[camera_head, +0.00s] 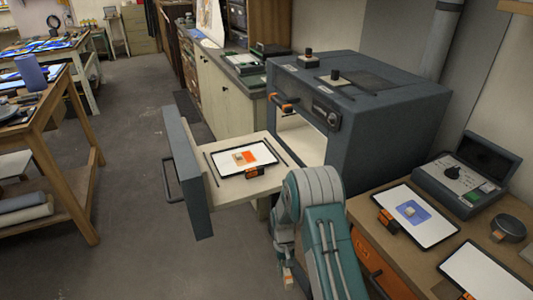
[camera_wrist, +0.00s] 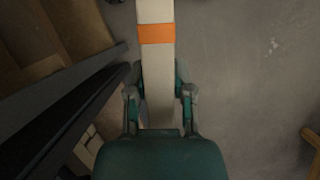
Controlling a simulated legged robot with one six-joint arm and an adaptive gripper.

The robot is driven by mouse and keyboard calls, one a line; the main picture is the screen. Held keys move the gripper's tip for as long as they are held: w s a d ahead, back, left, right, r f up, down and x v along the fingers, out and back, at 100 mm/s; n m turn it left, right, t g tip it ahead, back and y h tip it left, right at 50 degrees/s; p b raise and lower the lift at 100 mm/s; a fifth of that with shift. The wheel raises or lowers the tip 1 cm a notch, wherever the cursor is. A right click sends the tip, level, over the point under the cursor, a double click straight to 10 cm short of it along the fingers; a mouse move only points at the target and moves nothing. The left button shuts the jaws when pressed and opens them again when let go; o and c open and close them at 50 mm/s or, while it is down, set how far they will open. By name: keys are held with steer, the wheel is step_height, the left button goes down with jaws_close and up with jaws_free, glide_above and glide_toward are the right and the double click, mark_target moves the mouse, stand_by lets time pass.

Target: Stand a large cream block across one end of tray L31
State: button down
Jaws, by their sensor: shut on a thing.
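My gripper (camera_wrist: 160,92) is shut on a long cream block (camera_wrist: 156,75) with an orange band, seen from above in the wrist view. In the head view, a small cream and orange piece (camera_head: 288,276) shows below my arm, which hides the gripper. A white tray (camera_head: 232,158) with orange and tan pieces lies on the pulled-out drawer of the dark blue-grey kiln. A second tray (camera_head: 435,229) with a blue patch and a cream piece lies on the right bench. A third tray (camera_head: 492,275) is cut off at lower right. Labels are too small to read, so I cannot tell which is L31.
The open drawer front (camera_head: 182,165) stands out left of the kiln (camera_head: 390,115). A control box (camera_head: 465,172) and a round dark object (camera_head: 508,228) sit on the right bench. A wooden table (camera_head: 50,150) stands at left. The grey floor between is clear.

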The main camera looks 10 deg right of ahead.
steer(key=shift+w+r, duration=0.1)
steer(key=shift+r, duration=2.3)
